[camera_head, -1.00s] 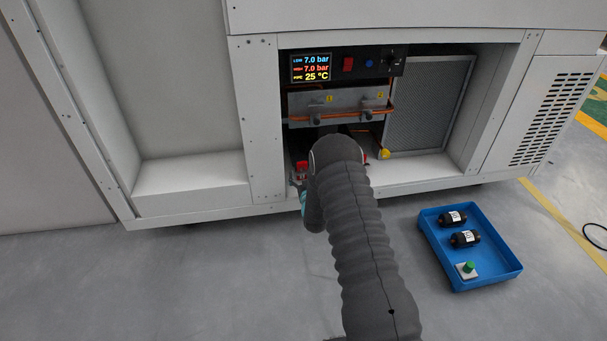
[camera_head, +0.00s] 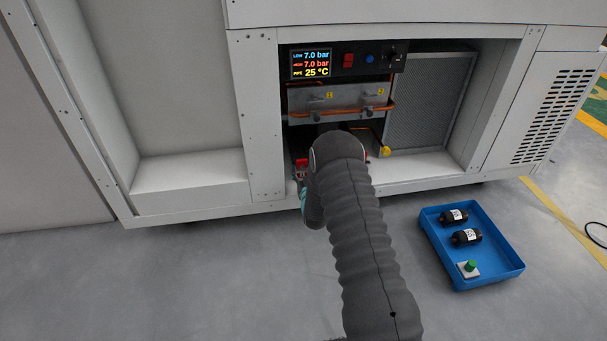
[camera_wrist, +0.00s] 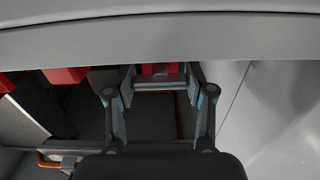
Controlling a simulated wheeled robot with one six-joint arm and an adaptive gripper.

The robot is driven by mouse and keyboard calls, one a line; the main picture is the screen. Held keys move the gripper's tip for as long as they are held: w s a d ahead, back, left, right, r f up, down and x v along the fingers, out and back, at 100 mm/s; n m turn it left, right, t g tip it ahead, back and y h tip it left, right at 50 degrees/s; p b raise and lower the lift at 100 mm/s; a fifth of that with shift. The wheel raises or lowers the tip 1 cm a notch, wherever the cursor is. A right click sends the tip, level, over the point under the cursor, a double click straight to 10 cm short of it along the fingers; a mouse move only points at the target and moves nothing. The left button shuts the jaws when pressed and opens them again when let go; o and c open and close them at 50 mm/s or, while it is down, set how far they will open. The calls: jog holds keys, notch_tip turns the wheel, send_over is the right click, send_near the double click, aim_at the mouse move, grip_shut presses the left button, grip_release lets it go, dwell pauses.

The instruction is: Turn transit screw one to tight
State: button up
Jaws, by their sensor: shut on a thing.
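My gripper (camera_wrist: 160,84) is in the wrist view, below a pale grey edge. Its two fingers are closed in on a red part (camera_wrist: 161,69), of which only a small piece shows between the fingertips. No number on it can be read, so I cannot tell for sure that it is transit screw one, nor how tight it is. Other red parts (camera_wrist: 66,75) show to the left of the fingers. In the head view a red part (camera_head: 302,164) shows low in the open bay, left of my arm.
The bay holds a display (camera_head: 311,65) reading 7.0 bar twice and 25 °C, a metal plate (camera_head: 348,100) with labels 1 and 2, copper pipes and a grey mesh panel (camera_head: 428,105). A blue tray (camera_head: 490,278) with two black cylinders and a green-topped part stands on the floor at right.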

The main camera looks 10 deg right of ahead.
jog(key=o, duration=1.2)
jog(key=shift+c, duration=0.2)
jog(key=shift+s, duration=0.1)
jog(key=s, duration=1.1)
jog(key=shift+s, duration=0.4)
